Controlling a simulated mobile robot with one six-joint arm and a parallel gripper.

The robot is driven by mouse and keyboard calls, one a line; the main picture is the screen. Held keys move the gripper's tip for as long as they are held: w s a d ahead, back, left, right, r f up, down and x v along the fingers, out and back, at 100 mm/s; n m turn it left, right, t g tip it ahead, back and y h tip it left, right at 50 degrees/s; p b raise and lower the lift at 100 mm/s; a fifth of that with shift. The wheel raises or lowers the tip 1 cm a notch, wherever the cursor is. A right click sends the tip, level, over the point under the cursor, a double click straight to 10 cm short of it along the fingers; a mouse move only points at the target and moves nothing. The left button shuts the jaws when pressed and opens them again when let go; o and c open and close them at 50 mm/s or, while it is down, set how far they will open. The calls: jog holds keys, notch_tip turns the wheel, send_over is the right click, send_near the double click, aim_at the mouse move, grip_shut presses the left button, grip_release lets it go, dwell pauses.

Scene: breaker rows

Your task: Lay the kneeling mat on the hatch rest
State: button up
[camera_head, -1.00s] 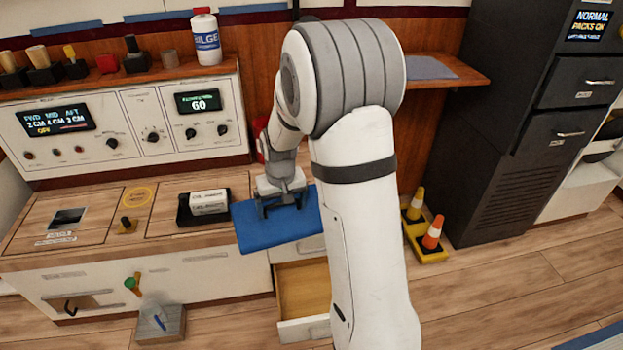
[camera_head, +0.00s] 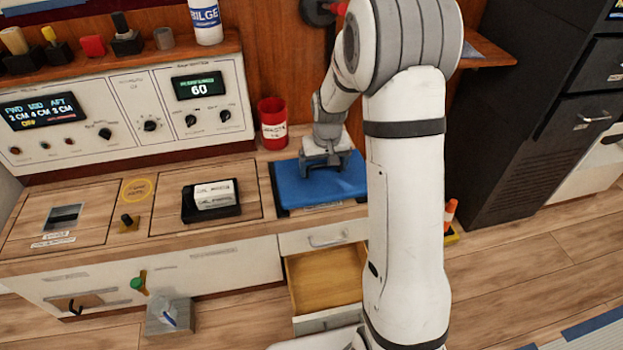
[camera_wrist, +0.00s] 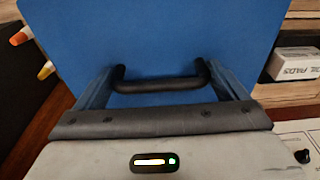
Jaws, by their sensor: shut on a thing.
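The kneeling mat (camera_head: 298,192) is a flat blue slab with a black handle (camera_wrist: 160,84). It lies level over the right end of the wooden counter, between the red bin and the open drawer. My gripper (camera_head: 328,164) is above the mat and shut on its handle; the mat also fills the top of the wrist view (camera_wrist: 150,35). The hatch rest is mostly hidden under the mat; a labelled strip (camera_head: 323,208) shows at the mat's front edge. I cannot tell if the mat fully touches the surface below.
A red bin (camera_head: 272,128) stands just behind the mat's left side. A black tray (camera_head: 211,212) with white boxes sits on the counter to the left. Below the mat, a drawer (camera_head: 325,282) is open. The control panel (camera_head: 125,115) backs the counter.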

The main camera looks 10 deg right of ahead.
jog(key=w+d+f+p, duration=0.1)
jog(key=w, duration=0.1)
jog(key=w+d+f+p, duration=0.1)
jog(key=w, duration=0.1)
jog(key=w+d+f+p, duration=0.1)
jog(key=w+p, duration=0.1)
jog(key=shift+w+d+f, duration=0.1)
jog(key=shift+w+d, duration=0.1)
jog(key=shift+w, duration=0.2)
jog(key=shift+w+d+f, duration=0.15)
jog(key=shift+w+f, duration=0.1)
jog(key=shift+f, duration=0.05)
notch_tip(320, 180, down, 10)
jog(key=shift+w+f+b, duration=0.1)
jog(key=shift+f+b, duration=0.15)
jog(key=shift+b, duration=0.8)
jog(key=o, duration=0.6)
jog(key=shift+f, duration=0.1)
jog(key=shift+o, duration=1)
